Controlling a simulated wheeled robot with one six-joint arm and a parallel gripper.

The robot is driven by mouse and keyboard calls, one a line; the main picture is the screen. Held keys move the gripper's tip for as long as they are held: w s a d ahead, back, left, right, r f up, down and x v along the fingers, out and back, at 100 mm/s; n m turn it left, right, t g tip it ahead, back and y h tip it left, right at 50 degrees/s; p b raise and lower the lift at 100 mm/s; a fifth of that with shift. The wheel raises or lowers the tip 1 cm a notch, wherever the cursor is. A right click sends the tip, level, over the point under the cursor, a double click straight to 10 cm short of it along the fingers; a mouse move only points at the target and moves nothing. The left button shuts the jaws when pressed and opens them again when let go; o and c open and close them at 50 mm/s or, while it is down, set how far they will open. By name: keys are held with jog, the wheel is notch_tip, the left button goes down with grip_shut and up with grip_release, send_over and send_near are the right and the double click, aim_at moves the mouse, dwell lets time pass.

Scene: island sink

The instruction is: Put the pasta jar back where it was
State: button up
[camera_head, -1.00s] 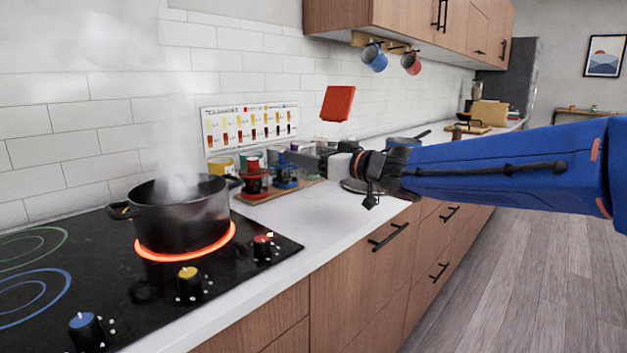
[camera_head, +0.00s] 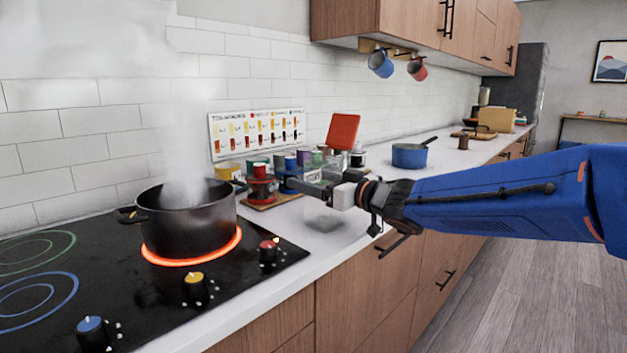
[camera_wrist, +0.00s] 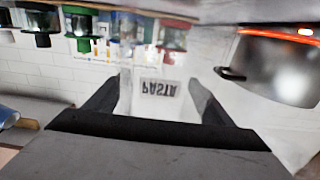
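The pasta jar, a clear container with a "PASTA" label (camera_wrist: 159,87), shows upside down in the wrist view, between the two fingers of my gripper (camera_wrist: 155,105). The fingers sit against both its sides. In the head view my gripper (camera_head: 325,188) is over the white counter, right of the cooking pot and in front of the spice jars. A faint see-through shape under it (camera_head: 322,222) looks like the jar; its edges are too blurred to tell whether it touches the counter.
A steaming black pot (camera_head: 188,224) stands on a glowing burner of the hob (camera_head: 120,290). Several coloured spice jars (camera_head: 262,183) stand on a wooden board behind my gripper. A red board (camera_head: 342,131) leans at the back. A blue pan (camera_head: 410,156) stands farther along the counter.

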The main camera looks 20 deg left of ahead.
jog(key=shift+r, duration=0.1)
jog(key=shift+d, duration=0.15)
jog(key=v, duration=1.1)
jog(key=shift+s+d, duration=0.2)
jog(key=shift+d, duration=0.1)
